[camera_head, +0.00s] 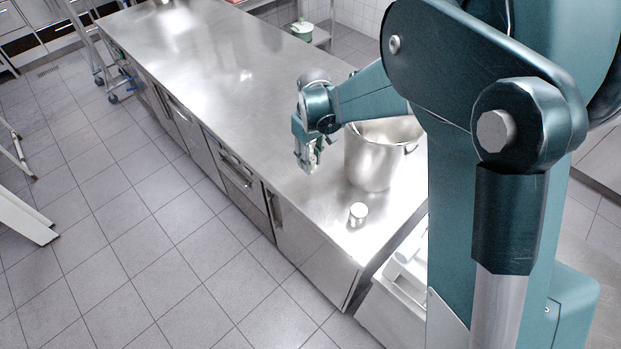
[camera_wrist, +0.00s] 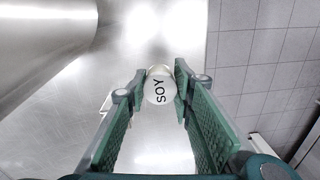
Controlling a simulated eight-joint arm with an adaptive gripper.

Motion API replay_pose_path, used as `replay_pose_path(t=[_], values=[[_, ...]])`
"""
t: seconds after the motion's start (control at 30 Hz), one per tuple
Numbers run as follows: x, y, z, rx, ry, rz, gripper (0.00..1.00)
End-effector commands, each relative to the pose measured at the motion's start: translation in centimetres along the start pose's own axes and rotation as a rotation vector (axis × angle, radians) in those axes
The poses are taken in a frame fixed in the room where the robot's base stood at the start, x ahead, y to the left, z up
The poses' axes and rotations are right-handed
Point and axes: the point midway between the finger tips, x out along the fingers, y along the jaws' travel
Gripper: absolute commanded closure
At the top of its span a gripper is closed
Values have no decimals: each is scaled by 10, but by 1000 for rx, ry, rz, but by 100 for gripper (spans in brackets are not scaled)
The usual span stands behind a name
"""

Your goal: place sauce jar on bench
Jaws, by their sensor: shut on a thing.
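The sauce jar (camera_wrist: 159,88), with a white round lid reading SOY, sits between the fingertips of my gripper (camera_wrist: 160,84) in the wrist view. The fingers touch it on both sides. In the head view, my gripper (camera_head: 308,160) points down over the steel bench (camera_head: 215,85), just left of a large pot. Its fingers hide most of the jar there. I cannot tell whether the jar's base touches the bench top.
A large steel pot (camera_head: 372,162) stands on the bench close to the right of my gripper. A small white-topped jar (camera_head: 358,213) stands near the bench's front end. The bench top to the left is clear. A green-and-white container (camera_head: 302,30) is beyond the bench.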

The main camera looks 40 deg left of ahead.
Motion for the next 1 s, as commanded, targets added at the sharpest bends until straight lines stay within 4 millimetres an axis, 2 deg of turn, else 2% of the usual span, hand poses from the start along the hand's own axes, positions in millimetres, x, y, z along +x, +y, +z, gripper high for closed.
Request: replay_pose_path(t=[0.3,0.77,1.0], values=[[33,1,0,0,0,0,89],[39,2,0,0,0,0,89],[56,2,0,0,0,0,89]])
